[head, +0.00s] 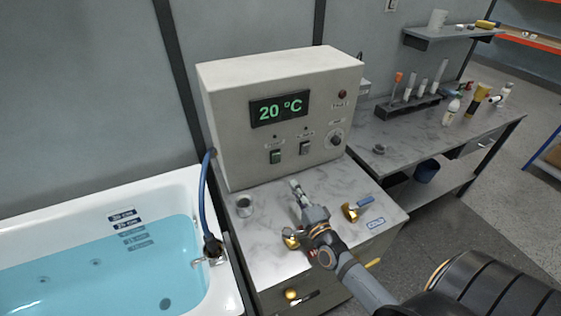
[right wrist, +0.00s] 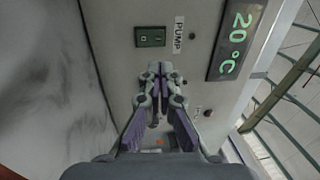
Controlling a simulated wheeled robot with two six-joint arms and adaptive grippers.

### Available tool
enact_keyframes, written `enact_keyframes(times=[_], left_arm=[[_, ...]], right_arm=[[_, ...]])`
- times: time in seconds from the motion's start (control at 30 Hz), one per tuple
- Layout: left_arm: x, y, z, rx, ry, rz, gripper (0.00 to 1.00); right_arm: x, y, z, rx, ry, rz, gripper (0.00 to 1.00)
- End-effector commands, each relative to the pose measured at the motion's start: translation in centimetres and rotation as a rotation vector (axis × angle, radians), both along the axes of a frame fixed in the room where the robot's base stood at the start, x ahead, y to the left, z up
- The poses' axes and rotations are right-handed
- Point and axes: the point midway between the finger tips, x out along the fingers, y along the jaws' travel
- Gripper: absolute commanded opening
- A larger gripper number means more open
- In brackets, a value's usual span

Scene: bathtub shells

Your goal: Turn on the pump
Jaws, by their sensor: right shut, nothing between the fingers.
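The pale control box (head: 230,110) stands on the counter, its display reading 20 °C. A green switch (head: 275,157) is low on its front, left of a dark switch (head: 305,148). The right wrist view shows the green switch (right wrist: 150,38) beside a label reading PUMP (right wrist: 178,35). My right gripper (head: 295,187) is shut and empty, in front of and below the two switches. In the right wrist view its fingertips (right wrist: 160,68) are near the green switch, apart from it in the picture. The fingers hide part of the panel. My left gripper is out of view.
A water-filled bathtub (head: 190,190) is at the left, with a blue hose (head: 204,190) by its edge. A tube rack (head: 405,107) stands on the right bench.

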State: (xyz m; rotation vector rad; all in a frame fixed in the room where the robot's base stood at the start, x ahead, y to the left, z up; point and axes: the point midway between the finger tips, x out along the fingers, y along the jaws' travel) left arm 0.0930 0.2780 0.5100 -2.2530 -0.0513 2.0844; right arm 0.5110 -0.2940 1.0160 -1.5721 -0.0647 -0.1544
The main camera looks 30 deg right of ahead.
Motion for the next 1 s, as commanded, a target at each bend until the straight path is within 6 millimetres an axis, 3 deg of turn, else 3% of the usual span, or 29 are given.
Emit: enact_keyframes(times=[0.17,0.5,0.7,1.0], left_arm=[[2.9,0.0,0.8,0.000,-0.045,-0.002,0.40],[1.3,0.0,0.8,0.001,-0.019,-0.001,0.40],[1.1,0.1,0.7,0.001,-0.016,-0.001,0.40],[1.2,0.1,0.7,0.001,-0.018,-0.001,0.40]], right_arm=[[4.0,-0.2,0.8,0.000,-0.003,-0.001,0.00],[10.0,-0.6,1.4,0.000,0.000,0.000,0.00],[11.0,-0.6,1.5,0.001,0.000,0.000,0.00],[11.1,-0.6,1.5,0.001,0.001,0.000,0.00]])
